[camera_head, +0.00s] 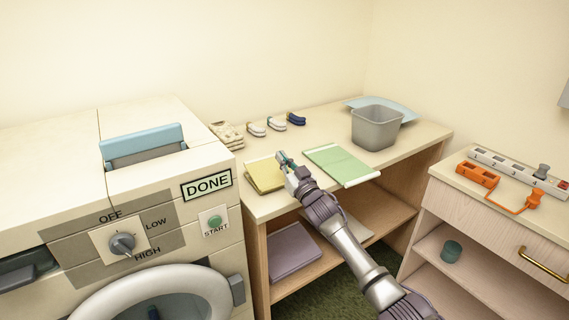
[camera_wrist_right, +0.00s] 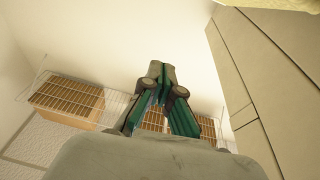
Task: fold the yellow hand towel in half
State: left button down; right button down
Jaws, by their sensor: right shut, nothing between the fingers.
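The yellow hand towel (camera_head: 262,177) lies on the wooden counter beside the washing machine in the head view. Its right side is partly hidden by my right gripper (camera_head: 283,157). I cannot tell from this angle how its layers lie. My right gripper is shut and empty, over or just beyond the towel's right part; its height above the towel is unclear. In the right wrist view the green-padded fingers (camera_wrist_right: 160,70) are together with nothing between them. My left gripper is in neither view.
A green towel (camera_head: 341,164) lies right of the yellow one. A grey bin (camera_head: 376,128), blue tray (camera_head: 405,109), rolled socks (camera_head: 276,124) and folded cloths (camera_head: 227,133) stand farther back. The washing machine (camera_head: 150,210) borders the counter's left. Counter between is clear.

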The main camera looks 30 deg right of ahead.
jog(key=shift+w+f+b, duration=0.15)
jog(key=shift+w+b, duration=0.55)
jog(key=shift+w, duration=0.3)
jog(key=shift+w+r+b, duration=0.2)
jog(key=shift+w+b, duration=0.15)
jog(key=shift+b, duration=0.1)
jog(key=shift+w+f, duration=0.15)
jog(key=shift+w, duration=0.55)
jog(key=s+r+p, duration=0.5)
jog(key=s+p, duration=0.1)
jog(key=p, duration=0.2)
jog(key=shift+p, duration=0.4)
jog(key=shift+r, duration=0.1)
